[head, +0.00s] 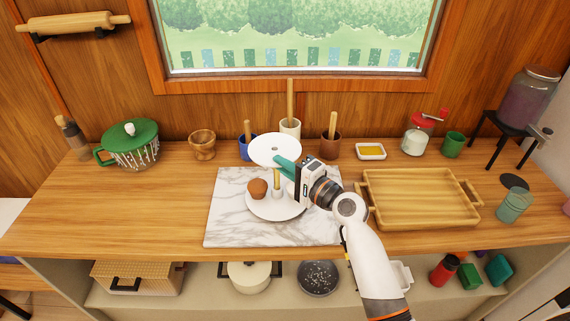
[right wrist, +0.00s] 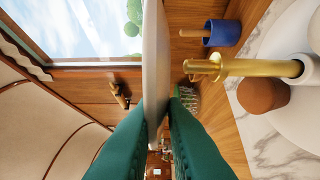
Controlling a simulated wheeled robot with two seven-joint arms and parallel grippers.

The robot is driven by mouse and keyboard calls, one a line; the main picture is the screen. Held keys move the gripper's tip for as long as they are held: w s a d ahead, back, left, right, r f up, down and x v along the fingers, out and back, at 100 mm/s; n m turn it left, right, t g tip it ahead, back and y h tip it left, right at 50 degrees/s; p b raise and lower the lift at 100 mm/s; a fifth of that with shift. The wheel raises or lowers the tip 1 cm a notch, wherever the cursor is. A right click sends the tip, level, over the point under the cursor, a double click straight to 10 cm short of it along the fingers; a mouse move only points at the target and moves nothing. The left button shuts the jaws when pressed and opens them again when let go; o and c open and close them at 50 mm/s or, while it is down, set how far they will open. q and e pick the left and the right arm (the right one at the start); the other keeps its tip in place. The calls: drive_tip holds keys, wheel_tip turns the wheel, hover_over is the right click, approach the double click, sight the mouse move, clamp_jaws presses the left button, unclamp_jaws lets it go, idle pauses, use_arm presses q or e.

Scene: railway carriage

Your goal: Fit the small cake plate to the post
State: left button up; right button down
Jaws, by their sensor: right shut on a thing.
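The small cake plate (head: 262,145) is a white disc with a small hole in its middle. My right gripper (head: 287,163) is shut on its near edge and holds it roughly level in the air. In the right wrist view the small plate (right wrist: 155,60) shows edge-on between the green fingers (right wrist: 155,125). The gold post (right wrist: 260,68) rises from the larger white plate (head: 275,211), below the small plate; the post also shows in the head view (head: 276,180). Post and small plate are apart. My left gripper is not in view.
A brown muffin (head: 257,189) sits on the larger plate, left of the post. That plate stands on a marble board (head: 225,215). Cups with wooden handles stand behind, including a blue one (head: 246,152). A wooden tray (head: 420,197) lies right.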

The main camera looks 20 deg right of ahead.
drive_tip(key=shift+w+d+f, duration=0.15)
drive_tip(key=shift+f, duration=0.1)
drive_tip(key=shift+w+d+f+b, duration=0.1)
drive_tip(key=shift+d+f+b, duration=0.05)
drive_tip(key=shift+f+b, duration=0.15)
use_arm(q)
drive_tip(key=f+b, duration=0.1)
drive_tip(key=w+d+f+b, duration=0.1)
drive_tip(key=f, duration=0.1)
drive_tip(key=shift+b, duration=0.3)
use_arm(e)
wheel_tip(320, 180, down, 3)
drive_tip(key=shift+r, duration=0.15)
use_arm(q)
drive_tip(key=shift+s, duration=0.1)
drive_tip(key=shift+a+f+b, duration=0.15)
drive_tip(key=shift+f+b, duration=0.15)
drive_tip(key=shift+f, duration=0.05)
use_arm(e)
drive_tip(key=shift+f, duration=0.35)
drive_tip(key=c, duration=1.4)
unclamp_jaws()
